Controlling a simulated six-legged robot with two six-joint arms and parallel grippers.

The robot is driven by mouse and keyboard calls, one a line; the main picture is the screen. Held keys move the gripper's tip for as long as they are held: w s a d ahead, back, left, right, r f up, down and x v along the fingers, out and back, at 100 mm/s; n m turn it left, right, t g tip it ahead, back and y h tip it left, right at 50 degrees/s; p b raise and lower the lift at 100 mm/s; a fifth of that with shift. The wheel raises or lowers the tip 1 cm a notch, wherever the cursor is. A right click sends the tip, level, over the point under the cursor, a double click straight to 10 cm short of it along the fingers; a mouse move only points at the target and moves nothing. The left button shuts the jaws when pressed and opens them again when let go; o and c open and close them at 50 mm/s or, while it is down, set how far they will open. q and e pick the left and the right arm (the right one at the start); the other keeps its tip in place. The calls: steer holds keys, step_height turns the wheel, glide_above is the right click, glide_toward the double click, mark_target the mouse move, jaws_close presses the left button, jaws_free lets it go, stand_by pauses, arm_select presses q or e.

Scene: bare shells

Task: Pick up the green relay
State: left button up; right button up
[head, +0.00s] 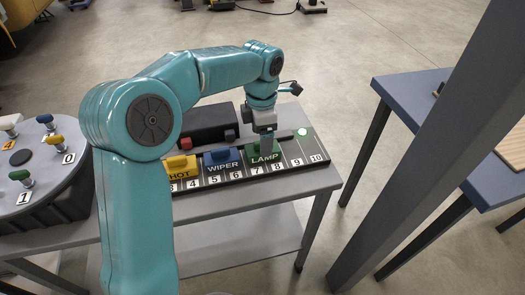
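The green relay (255,158), labelled LAMP, sits in the numbered black strip (291,159), around slots 7 and 8. My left arm, teal, reaches over the table from the lower left. Its gripper (267,146) points down at the green relay, and its grey fingers overlap the relay's upper part. The fingers hide part of the relay, and I cannot tell whether they are closed on it. The relay looks upright and seated in the strip. My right gripper is not in view.
A blue WIPER relay (222,165) and a yellow HOT relay (181,178) sit left in the strip. A black box (205,121) stands behind. A round stand with coloured knobs (40,193) is at the left. A grey post (435,150) and blue table (400,97) are at the right.

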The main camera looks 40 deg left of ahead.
mark_target(252, 151)
arm_select(q)
step_height(252, 151, down, 4)
steer(key=shift+d+f, duration=0.1)
steer(key=shift+f, duration=0.05)
steer(key=c, duration=1.2)
